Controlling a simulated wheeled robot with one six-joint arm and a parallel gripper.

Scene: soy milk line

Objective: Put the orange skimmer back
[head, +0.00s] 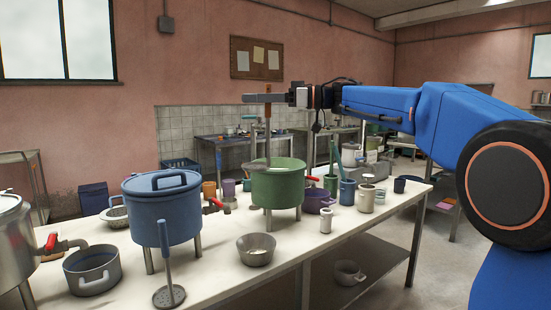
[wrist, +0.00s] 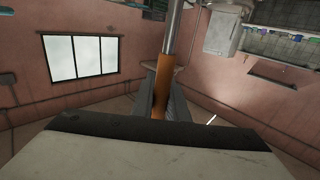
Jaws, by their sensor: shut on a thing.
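My gripper (head: 266,98) is level above the green pot (head: 280,186) in the head view. It is shut on the orange skimmer, whose orange handle (wrist: 159,97) shows between the fingers in the wrist view, with a metal shaft (wrist: 173,30) beyond it. In the head view the grey shaft (head: 268,135) hangs upright below the fingers, and a flat grey end (head: 254,166) shows at the green pot's upper left. I cannot tell whether it touches the pot.
A grey bowl (head: 256,249), a purple pot (head: 317,199) and several cups crowd the white table (head: 215,275). A steel pot (head: 10,250) stands far left.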

